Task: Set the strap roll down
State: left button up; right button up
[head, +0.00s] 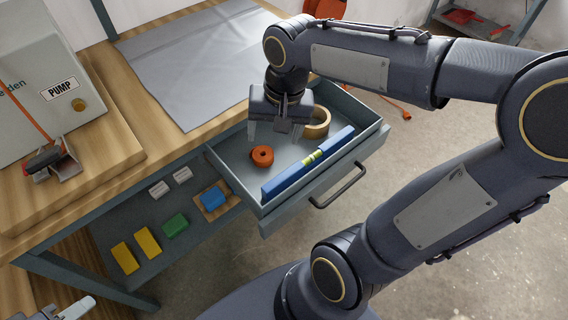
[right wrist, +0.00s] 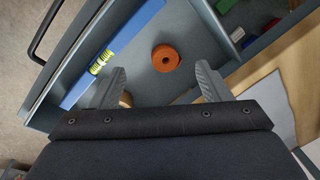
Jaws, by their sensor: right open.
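The orange strap roll (head: 262,160) lies flat in the open grey drawer (head: 237,184), near its left end. It also shows in the right wrist view (right wrist: 156,62), just beyond my fingertips and roughly between their lines. My right gripper (head: 274,132) is over the drawer with its fingers apart and nothing between them. It also shows in the right wrist view (right wrist: 161,78). The roll looks clear of both fingers. My left gripper (head: 75,308) shows only in part at the lower left edge, and its jaws cannot be made out.
A blue spirit level (head: 285,178) lies along the drawer's front. A tan tape roll (head: 318,128) sits behind my right gripper. A grey mat (head: 190,60) covers the bench. Coloured blocks (head: 174,225) lie on the shelf below. A pump box (head: 60,85) stands at left.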

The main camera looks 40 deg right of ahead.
jog(key=s+a+f+n+t+y, duration=0.1)
jog(key=s+n+t, duration=0.1)
jog(key=s, duration=0.3)
jog(key=s+a+f+n+t+y, duration=0.1)
jog(key=s+a+n+t, duration=0.1)
jog(key=s, duration=0.3)
jog(key=shift+s+a+n+y, duration=0.3)
jog(key=shift+s+n, duration=0.05)
jog(key=shift+n, duration=0.15)
